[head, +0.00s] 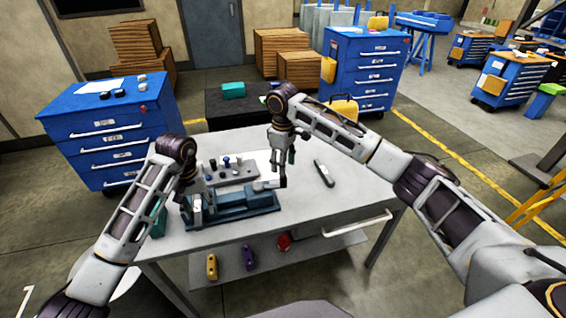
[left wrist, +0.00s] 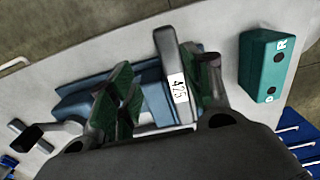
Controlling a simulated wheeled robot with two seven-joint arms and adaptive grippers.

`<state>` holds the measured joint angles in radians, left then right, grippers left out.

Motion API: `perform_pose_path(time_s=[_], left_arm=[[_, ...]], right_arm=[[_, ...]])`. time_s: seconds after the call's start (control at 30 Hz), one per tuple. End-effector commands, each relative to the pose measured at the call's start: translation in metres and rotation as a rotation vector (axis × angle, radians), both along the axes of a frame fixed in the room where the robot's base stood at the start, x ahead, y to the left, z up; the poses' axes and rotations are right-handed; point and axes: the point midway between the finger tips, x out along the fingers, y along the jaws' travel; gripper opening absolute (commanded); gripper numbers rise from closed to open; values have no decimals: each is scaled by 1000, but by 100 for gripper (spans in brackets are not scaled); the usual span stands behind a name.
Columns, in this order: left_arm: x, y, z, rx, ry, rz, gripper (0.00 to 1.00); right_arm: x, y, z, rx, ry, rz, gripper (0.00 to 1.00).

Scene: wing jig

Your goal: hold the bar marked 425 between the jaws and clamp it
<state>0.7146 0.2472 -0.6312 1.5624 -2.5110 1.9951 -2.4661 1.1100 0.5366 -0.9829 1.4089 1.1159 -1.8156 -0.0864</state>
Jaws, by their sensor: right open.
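The grey bar (left wrist: 172,60) has a white label reading 425. In the left wrist view it stands between the two green-padded fingers of my left gripper (left wrist: 163,95). A gap shows on its left side; it is close to the right finger, and I cannot tell if they touch. The left gripper looks open. Behind it is the blue vise (left wrist: 72,106), which in the head view (head: 250,199) sits at the table's front, with my left gripper (head: 190,198) over its left end. Contact between bar and vise jaws is hidden. My right gripper (head: 280,178) is open above the table, right of the vise.
A teal block (left wrist: 262,65) lettered R and D stands beside the vise. A grey rack (head: 230,173) with several knobs is behind the vise. A dark bar-like tool (head: 323,173) lies to the right. The table's (head: 345,185) right part is mostly free.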

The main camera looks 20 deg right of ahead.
Motion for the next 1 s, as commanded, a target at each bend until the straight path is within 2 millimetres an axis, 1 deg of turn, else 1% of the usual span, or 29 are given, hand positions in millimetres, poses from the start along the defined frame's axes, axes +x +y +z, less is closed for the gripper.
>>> perform_pose_path(time_s=[0.7,0.87,1.0], left_arm=[[1,1,55,1,-2,-2,50],[1,0,66,0,-3,-1,50],[0,0,71,0,0,-2,50]], right_arm=[[0,0,0,0,0,0,46],[0,0,0,0,0,0,46],[0,0,0,0,0,0,46]])
